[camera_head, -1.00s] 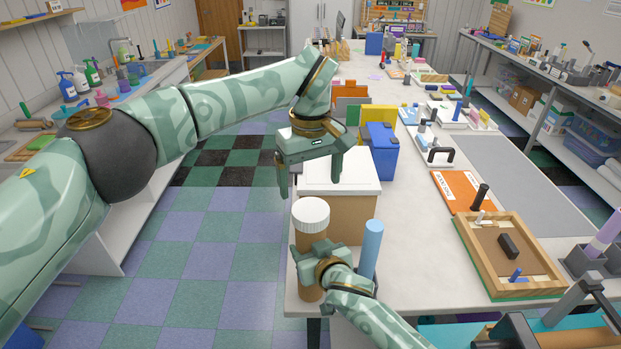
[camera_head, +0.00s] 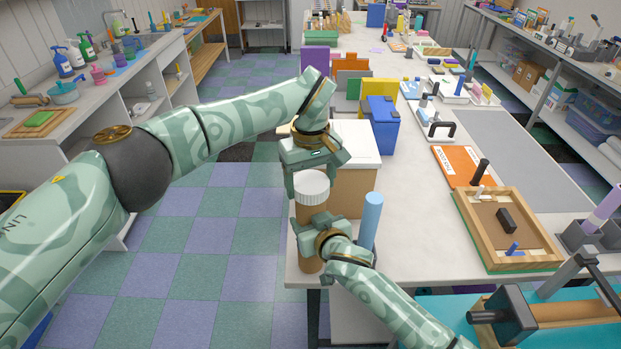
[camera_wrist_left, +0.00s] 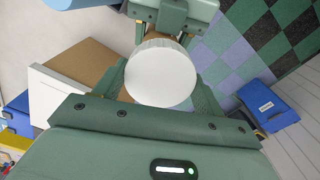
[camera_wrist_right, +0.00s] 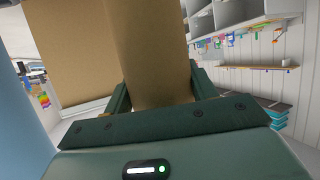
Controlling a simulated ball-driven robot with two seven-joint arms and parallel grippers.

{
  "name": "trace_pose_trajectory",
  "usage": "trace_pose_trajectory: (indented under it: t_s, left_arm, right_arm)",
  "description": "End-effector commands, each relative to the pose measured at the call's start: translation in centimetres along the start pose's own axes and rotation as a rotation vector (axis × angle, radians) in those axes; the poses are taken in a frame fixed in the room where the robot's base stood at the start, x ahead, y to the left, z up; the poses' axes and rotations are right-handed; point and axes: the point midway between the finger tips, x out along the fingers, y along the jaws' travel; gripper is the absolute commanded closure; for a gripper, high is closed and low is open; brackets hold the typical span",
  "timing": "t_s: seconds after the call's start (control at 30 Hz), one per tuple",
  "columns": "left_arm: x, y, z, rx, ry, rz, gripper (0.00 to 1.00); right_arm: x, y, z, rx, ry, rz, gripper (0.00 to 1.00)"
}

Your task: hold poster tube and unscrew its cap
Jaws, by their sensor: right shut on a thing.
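The poster tube (camera_head: 308,262) is a brown cardboard cylinder standing upright at the front left corner of the worktable, with a white ribbed cap (camera_head: 312,184) on top. My right gripper (camera_head: 306,242) is shut on the tube's body below the cap; the right wrist view shows the tube (camera_wrist_right: 150,50) between its fingers. My left gripper (camera_head: 314,186) is open at the cap from above, pointing down. In the left wrist view the round cap (camera_wrist_left: 160,75) lies between its two fingers; whether they touch it I cannot tell.
A light-blue cylinder (camera_head: 370,220) stands just right of the tube. Behind is a white-topped cardboard box (camera_head: 358,150), with a blue binder-like box (camera_head: 381,124) beyond. A wooden framed tray (camera_head: 484,246) lies on the right. Open floor is on the left.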

Motion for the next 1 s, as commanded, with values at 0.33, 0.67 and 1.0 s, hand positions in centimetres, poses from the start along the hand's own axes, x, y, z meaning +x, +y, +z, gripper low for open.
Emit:
trace_pose_trajectory:
  t_s: [0.33,0.67,1.0]
  left_arm:
    - [-0.05,0.00,-0.01,-0.194,0.001,0.000,0.58]
    - [-0.13,0.01,0.03,-1.181,0.001,0.000,0.58]
    - [-0.19,0.05,0.04,-2.252,0.001,0.001,0.58]
  right_arm:
    - [0.00,0.01,0.03,0.000,-0.001,0.000,1.00]
    - [0.00,0.01,0.03,0.000,-0.001,0.000,1.00]
    - [0.00,-0.02,0.03,-0.001,-0.001,0.000,1.00]
